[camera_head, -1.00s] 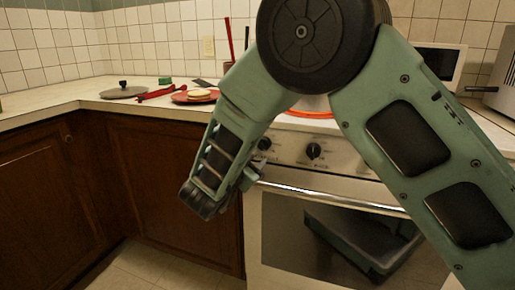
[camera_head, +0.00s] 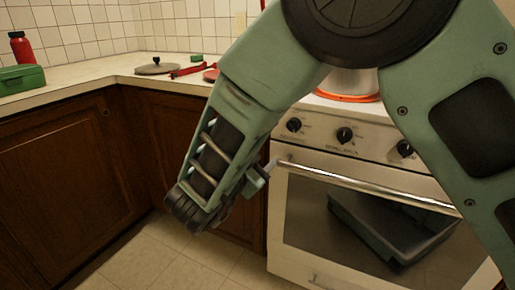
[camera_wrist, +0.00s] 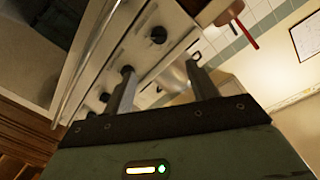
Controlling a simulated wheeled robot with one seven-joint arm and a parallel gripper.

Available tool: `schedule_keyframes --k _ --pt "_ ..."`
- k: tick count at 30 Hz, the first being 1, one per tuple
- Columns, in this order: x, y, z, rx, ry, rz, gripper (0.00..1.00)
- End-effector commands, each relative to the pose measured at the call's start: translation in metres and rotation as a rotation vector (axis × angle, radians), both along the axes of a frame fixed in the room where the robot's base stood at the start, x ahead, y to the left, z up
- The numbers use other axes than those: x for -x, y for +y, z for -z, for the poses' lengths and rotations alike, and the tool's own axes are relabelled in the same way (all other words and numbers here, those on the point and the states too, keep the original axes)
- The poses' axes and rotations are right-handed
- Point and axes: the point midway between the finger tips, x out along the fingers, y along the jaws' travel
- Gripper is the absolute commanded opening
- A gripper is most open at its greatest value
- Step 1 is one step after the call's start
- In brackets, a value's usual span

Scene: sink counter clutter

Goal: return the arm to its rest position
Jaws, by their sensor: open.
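My gripper (camera_head: 262,172) shows at the end of my bent green arm, in front of the stove's left front edge in the head view. In the wrist view its two fingers (camera_wrist: 160,85) stand apart with nothing between them. The stove front with its knobs lies beyond the fingers there. I cannot tell the exact gap between the fingers and the oven handle. My arm hides part of the counter and the stove top.
The white stove (camera_head: 320,140) has a long oven handle (camera_head: 370,187). A pot (camera_head: 350,82) stands on top. On the left counter are a green box (camera_head: 22,78), a red bottle (camera_head: 21,48) and a dark lid (camera_head: 157,67). The tiled floor (camera_head: 165,255) is clear.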

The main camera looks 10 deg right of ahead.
Motion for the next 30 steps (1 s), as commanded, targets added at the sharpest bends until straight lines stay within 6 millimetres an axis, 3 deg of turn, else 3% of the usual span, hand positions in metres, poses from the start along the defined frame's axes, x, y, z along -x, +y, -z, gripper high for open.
schedule_keyframes --k 5,9,13,16,20,24,30 --pt "-0.012 0.011 -0.002 -0.062 0.059 -0.134 0.58" --pt "-0.02 0.042 -0.004 -0.149 0.191 -0.42 0.58" --pt "-0.001 0.076 -0.004 -0.182 0.355 -0.725 0.58" --pt "0.031 0.095 -0.004 -0.162 0.497 -0.948 0.58" --pt "0.089 0.101 0.003 -0.083 0.711 -1.207 0.58" --pt "0.16 0.079 0.016 0.063 0.969 -1.417 0.58" --pt "0.235 0.021 0.032 0.276 1.298 -1.548 0.58"
